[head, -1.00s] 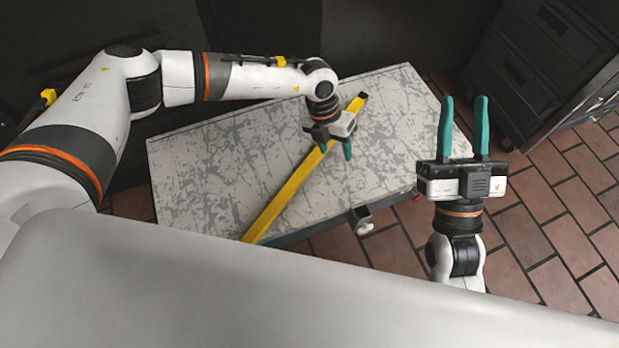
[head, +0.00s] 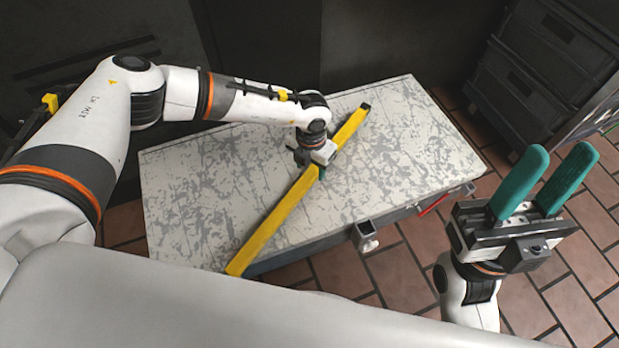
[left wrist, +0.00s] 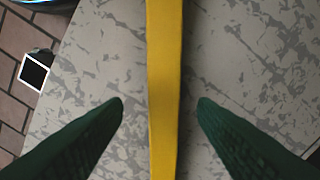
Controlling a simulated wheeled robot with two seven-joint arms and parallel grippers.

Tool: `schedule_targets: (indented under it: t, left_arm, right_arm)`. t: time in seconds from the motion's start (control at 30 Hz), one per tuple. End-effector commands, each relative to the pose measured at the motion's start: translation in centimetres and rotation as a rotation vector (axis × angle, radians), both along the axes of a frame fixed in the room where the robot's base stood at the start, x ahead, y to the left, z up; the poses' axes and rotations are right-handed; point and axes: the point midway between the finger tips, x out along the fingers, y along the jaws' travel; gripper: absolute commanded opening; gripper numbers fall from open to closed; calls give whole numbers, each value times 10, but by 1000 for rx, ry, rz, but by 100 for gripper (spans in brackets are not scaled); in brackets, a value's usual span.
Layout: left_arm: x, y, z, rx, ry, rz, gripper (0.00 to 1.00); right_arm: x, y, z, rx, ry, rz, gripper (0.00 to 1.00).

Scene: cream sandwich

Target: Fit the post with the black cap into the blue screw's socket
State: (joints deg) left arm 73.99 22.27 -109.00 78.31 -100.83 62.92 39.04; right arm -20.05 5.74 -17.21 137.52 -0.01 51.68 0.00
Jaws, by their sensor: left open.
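The post (head: 283,212) is a long yellow bar lying diagonally across the worn grey-white table, with its black cap (head: 366,106) at the far end. My left gripper (head: 319,172) is over the post. In the left wrist view, its open dark green fingers (left wrist: 160,103) stand on either side of the yellow post (left wrist: 163,60), with gaps on both sides. My right gripper (head: 560,152) is open and empty, with teal fingers pointing up, right of the table. A blue edge shows at the top left of the left wrist view; I cannot tell whether it is the blue screw.
The table top (head: 205,195) is otherwise bare. A small white device with a dark square face (head: 366,235) is at the table's front edge, near a red handle-like piece (head: 433,204). Dark drawers (head: 535,60) stand at the back right over brick-tiled floor.

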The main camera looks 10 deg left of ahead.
Motion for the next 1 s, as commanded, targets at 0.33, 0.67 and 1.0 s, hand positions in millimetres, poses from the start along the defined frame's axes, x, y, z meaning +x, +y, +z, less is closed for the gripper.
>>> schedule_targets:
  t: [0.33,0.67,1.0]
  left_arm:
    - [1,3,-48,0,3,0,53]
    - [2,3,-50,-1,1,0,45]
    - [2,4,-50,-1,1,1,0]
  right_arm:
    - [2,1,-22,-2,-17,-1,36]
    - [4,1,-17,-4,-24,-1,36]
    - [4,1,-18,-3,-23,-1,36]
